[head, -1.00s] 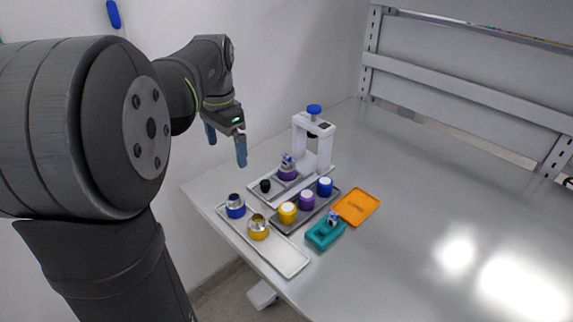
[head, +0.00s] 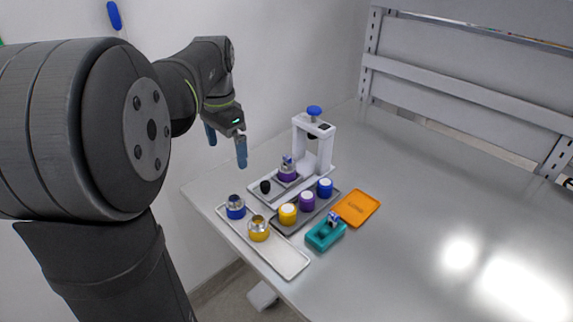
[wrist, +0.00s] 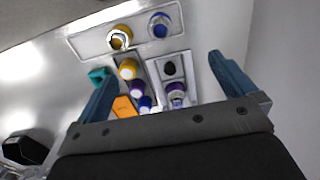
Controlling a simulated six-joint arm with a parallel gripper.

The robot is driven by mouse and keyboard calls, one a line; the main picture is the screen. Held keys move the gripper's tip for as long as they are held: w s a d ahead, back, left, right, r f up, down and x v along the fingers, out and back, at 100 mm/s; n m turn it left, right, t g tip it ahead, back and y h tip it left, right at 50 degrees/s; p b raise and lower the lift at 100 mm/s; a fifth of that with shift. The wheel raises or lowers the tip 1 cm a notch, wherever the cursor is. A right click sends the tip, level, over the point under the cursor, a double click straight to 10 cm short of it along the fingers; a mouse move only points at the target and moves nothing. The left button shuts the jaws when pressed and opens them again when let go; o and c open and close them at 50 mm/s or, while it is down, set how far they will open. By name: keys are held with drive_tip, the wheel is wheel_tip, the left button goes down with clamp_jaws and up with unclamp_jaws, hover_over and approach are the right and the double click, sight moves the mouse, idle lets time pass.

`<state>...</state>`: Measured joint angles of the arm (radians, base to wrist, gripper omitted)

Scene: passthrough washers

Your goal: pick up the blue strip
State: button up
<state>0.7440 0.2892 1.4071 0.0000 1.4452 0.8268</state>
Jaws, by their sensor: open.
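My gripper (head: 227,154) is open and empty, its two blue fingers hanging above the back left of the table. In the wrist view my gripper (wrist: 160,72) has its fingers wide apart, with the trays beyond them. I cannot make out a plain blue strip for certain. A small blue-and-white piece (head: 333,218) sits on a teal block (head: 325,236). Another small blue-and-white piece (head: 287,161) is on top of a purple jar (head: 287,174) on the white press stand's base. Both pieces are too small to identify. The gripper is apart from all of them.
A white press (head: 327,147) with a blue knob stands behind. A grey tray (head: 277,228) holds yellow, purple and blue capped jars. A pale tray (head: 288,264) holds an open blue jar and an open yellow jar. An orange tray (head: 357,207) lies right. The table's right side is clear.

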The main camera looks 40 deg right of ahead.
drive_tip(key=c, duration=1.1)
drive_tip(key=shift+o, duration=0.2)
drive_tip(key=m+h, duration=0.1)
drive_tip(key=h, duration=0.3)
approach(287, 157)
drive_tip(key=shift+h, duration=0.3)
drive_tip(key=shift+a+x, duration=0.2)
drive_tip(key=shift+x, duration=4.2)
